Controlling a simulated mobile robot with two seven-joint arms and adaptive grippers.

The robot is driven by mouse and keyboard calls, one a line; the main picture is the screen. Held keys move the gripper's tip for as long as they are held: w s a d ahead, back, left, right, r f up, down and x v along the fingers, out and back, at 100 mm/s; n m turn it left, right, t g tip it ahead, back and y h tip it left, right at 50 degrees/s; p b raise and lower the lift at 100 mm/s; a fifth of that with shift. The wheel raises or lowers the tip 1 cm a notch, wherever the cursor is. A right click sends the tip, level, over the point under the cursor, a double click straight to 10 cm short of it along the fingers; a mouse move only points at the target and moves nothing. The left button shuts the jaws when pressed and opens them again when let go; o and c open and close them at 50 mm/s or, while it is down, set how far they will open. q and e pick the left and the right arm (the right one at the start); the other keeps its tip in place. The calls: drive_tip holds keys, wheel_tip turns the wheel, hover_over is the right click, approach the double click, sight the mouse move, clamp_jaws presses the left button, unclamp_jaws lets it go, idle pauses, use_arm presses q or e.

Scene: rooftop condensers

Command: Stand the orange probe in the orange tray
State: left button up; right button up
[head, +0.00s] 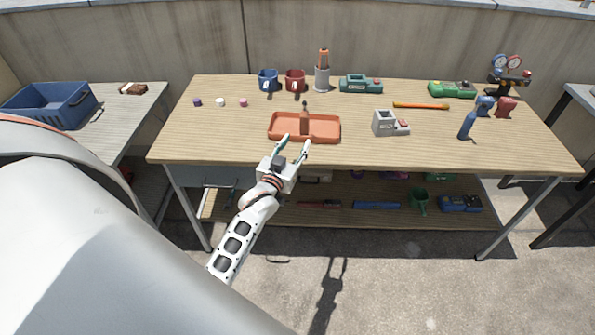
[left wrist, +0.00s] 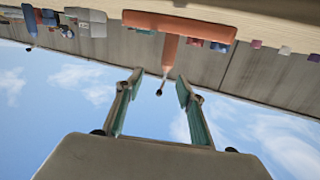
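The orange tray (head: 277,132) lies on the wooden table, near its front edge. An orange probe (head: 304,123) with a thin stem and a dark tip stands upright in the tray. In the left wrist view, which is upside down, the tray (left wrist: 200,28) is at the top and the probe (left wrist: 169,52) points down from it. My left gripper (head: 294,146) is in front of the tray, its fingers open with nothing between them. The fingers also show in the left wrist view (left wrist: 159,81), apart from the probe. My right gripper is out of view.
Behind the tray stand a blue mug (head: 268,80), a red mug (head: 295,81) and a grey holder (head: 322,80) with an orange-handled item. A grey device (head: 384,123) is to the right. An orange rod (head: 420,106) lies farther right. The table's left front is clear.

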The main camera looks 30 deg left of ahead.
use_arm(q)
drive_tip(key=s+d+f+m+g+h, duration=0.2)
drive_tip(key=s+d+f, duration=0.3)
drive_tip(key=s, duration=0.4)
drive_tip(key=s+d+f+m+g+h, duration=0.2)
drive_tip(key=s+d+f, duration=0.4)
drive_tip(key=s+d, duration=0.2)
drive_tip(key=s+d+f+m+g+h, duration=0.2)
drive_tip(key=s+d+f, duration=0.3)
drive_tip(key=s, duration=0.5)
drive_tip(key=shift+s+d+f+h, duration=0.2)
drive_tip(key=shift+s+d+h, duration=0.2)
drive_tip(key=shift+d, duration=0.35)
